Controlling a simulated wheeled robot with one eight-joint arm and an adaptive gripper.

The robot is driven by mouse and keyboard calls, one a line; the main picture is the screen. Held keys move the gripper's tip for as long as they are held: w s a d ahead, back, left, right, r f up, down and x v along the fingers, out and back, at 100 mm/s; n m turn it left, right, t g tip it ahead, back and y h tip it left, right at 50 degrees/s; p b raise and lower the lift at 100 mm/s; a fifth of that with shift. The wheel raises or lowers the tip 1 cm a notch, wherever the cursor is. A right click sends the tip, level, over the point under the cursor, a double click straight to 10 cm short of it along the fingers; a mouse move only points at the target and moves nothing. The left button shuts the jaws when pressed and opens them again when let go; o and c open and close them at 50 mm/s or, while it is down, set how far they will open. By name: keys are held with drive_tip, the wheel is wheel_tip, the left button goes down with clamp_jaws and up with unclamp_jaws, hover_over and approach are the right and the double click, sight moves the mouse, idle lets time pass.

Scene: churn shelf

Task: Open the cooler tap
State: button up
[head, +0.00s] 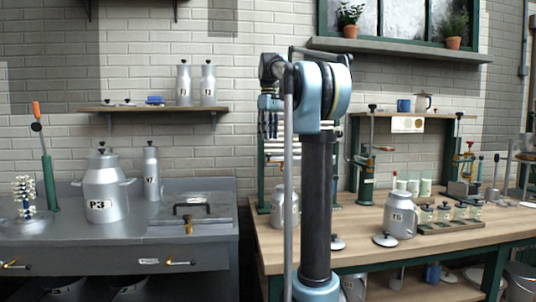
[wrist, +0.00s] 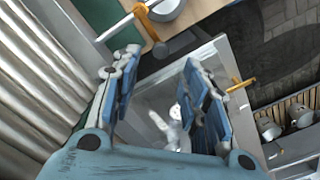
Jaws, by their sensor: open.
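Two brass taps show on the front of the grey steel cabinet in the head view, one at the left (head: 15,265) and one at the right (head: 180,262). I cannot tell for sure which is the cooler tap. My gripper (head: 270,118) hangs high before the brick wall, right of the cabinet and apart from all the taps. In the wrist view my gripper (wrist: 155,72) is open, with two blue fingers apart and nothing held. A small brass part (wrist: 238,84) shows beyond its right finger.
Milk churns P3 (head: 105,190) and Y7 (head: 152,175) stand on the cabinet. A wall shelf (head: 150,109) with two cans is above. The wooden bench (head: 440,240) at the right holds can Y5 (head: 400,215), lids and tools. My arm hides part of the bench.

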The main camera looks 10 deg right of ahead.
wheel_tip(320, 180, down, 8)
drive_tip(key=shift+r, duration=0.2)
drive_tip(key=shift+c, duration=0.2)
clamp_jaws()
